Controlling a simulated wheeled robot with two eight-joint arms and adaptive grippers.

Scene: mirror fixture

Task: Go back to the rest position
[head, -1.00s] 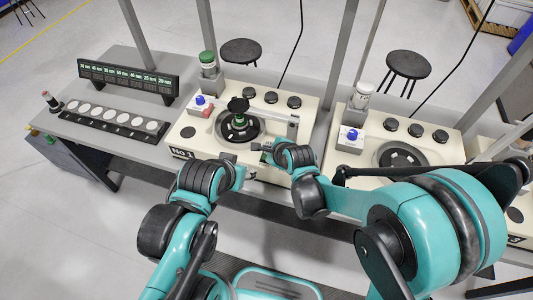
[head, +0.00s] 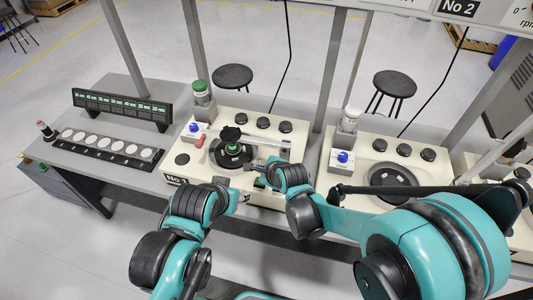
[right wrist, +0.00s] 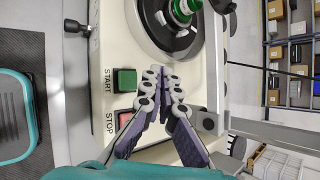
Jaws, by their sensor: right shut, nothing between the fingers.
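My right gripper (head: 257,165) hangs at the front edge of the cream No.1 machine (head: 181,160) in the head view. In the right wrist view its fingers (right wrist: 165,72) are together with nothing between them, over the machine front near the green START button (right wrist: 124,80) and red STOP button (right wrist: 124,120).
A second cream machine (head: 350,175) stands to the right. Metal posts (head: 332,70) rise behind. Two black stools (head: 232,76) stand on the floor beyond.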

